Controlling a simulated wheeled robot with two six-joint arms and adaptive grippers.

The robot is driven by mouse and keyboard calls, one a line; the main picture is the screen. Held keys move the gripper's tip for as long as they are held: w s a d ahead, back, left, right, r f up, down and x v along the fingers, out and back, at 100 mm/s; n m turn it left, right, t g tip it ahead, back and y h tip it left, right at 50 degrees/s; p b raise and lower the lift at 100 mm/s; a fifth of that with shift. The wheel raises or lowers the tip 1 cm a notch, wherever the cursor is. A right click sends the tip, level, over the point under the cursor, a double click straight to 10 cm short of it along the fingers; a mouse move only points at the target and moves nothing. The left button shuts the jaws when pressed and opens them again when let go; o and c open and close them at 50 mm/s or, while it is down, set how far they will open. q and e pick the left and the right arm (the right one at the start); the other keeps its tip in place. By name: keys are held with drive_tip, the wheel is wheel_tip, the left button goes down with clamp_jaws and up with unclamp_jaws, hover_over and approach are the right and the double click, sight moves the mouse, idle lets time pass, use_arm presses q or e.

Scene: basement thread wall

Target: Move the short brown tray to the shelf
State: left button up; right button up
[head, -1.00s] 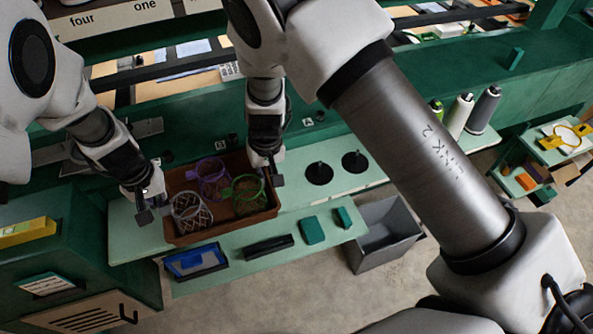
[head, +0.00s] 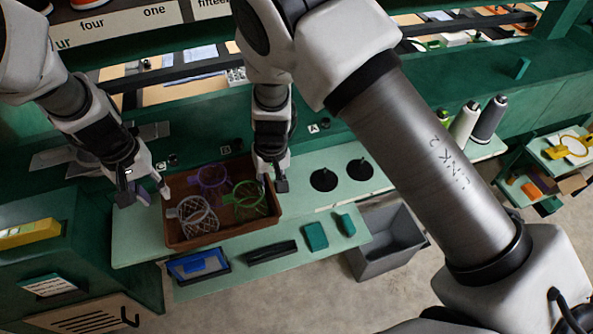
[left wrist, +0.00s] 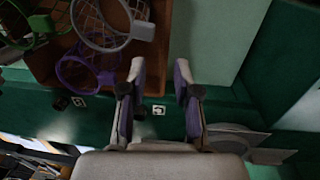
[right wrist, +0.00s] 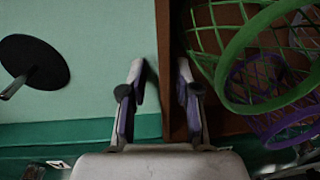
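The brown tray (head: 225,234) sits on the pale green ledge and holds a grey, a purple and a green mesh basket. My left gripper (head: 148,192) is open at the tray's left end. In the left wrist view, the tray's edge (left wrist: 164,30) lies in line with the gap between its fingers (left wrist: 160,75). My right gripper (head: 271,180) is open at the tray's right end. In the right wrist view, the tray wall (right wrist: 163,40) shows between its fingers (right wrist: 162,72). A shelf with a label strip (head: 118,24) runs along the top; I cannot tell which shelf is meant.
Two black discs with pegs (head: 323,180) and thread cones (head: 487,118) stand to the right. A blue bin (head: 198,264), a black item (head: 272,252) and teal blocks (head: 315,236) lie in front. A grey bin (head: 385,245) stands below. My right arm covers much of the view.

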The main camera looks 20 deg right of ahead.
use_arm(q)
drive_tip(key=shift+w+d+r, duration=0.1)
drive_tip(key=shift+d+r, duration=0.05)
drive_tip(key=shift+r, duration=0.15)
use_arm(e)
wheel_tip(320, 180, up, 8)
drive_tip(key=shift+d, duration=0.25)
